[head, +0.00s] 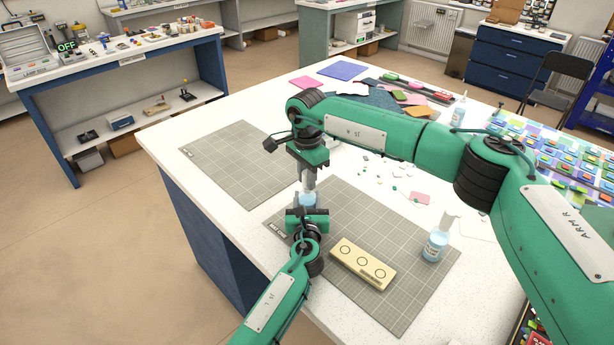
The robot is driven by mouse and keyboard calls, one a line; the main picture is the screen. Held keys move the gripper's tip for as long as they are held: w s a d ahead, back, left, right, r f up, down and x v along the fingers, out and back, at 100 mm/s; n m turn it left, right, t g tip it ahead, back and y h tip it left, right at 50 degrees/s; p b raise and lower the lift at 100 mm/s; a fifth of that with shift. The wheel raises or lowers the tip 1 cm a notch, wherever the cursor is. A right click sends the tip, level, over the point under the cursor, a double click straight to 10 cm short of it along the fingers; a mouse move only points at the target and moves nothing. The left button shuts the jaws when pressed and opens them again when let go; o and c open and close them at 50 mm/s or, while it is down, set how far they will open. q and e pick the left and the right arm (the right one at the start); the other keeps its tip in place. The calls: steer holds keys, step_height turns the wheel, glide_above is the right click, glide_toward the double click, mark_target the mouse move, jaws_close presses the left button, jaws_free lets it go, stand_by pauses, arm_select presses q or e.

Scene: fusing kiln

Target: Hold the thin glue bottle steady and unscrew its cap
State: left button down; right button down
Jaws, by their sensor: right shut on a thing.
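A small bottle with pale blue contents (307,201) is upright between my two grippers, over the near-left edge of the front cutting mat. I take it for the thin glue bottle. My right gripper (308,182) points straight down from above and is shut on the bottle's top, where the cap is; its fingers hide the cap. My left gripper (307,212) comes from the front, low at the bottle's body. Its jaws hide the lower bottle, and I cannot tell whether they are closed on it.
A pale block with three round recesses (362,264) lies on the front mat (405,290). Another blue bottle (436,243) stands to its right, and a further one (459,113) farther back. Glass scraps lie behind. The left mat (235,160) is clear.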

steer(key=n, duration=1)
steer(key=shift+r, duration=0.25)
steer(key=shift+r, duration=0.9)
steer(key=shift+r, duration=2)
arm_select(q)
steer(key=c, duration=0.7)
jaws_free()
steer(key=shift+c, duration=0.2)
steer(key=shift+s, duration=0.1)
